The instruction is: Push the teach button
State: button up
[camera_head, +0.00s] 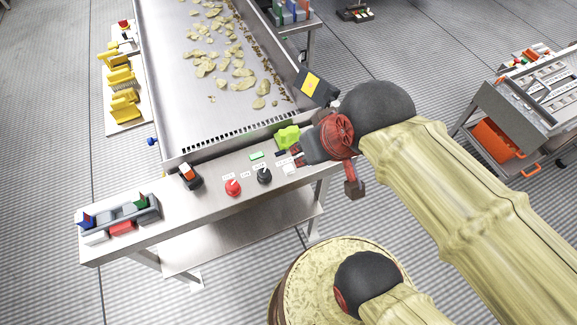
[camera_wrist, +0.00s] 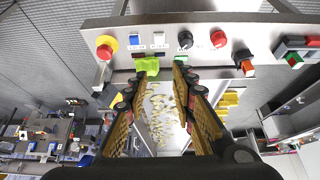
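The control panel (camera_head: 205,205) is a grey metal ledge at the front of the chip conveyor. A white button (camera_head: 289,169) sits on it; in the wrist view this white button (camera_wrist: 158,39) is beside a blue button (camera_wrist: 134,40). Their small labels are too blurred to read, so I cannot tell which is the teach button. My gripper (camera_wrist: 158,76) is open over the panel, its fingers apart. In the head view my gripper (camera_head: 297,158) covers part of the panel's right end. A lime-green piece (camera_wrist: 148,66) shows between the fingertips; contact is unclear.
A red knob (camera_head: 233,187), black knob (camera_head: 264,175) and orange-black switch (camera_head: 189,175) line the panel. A red mushroom button (camera_wrist: 105,45) shows in the wrist view. A colored block tray (camera_head: 122,219) stands at the left end. A cart (camera_head: 510,115) is at right.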

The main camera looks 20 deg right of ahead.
grip_shut()
dwell(1.4)
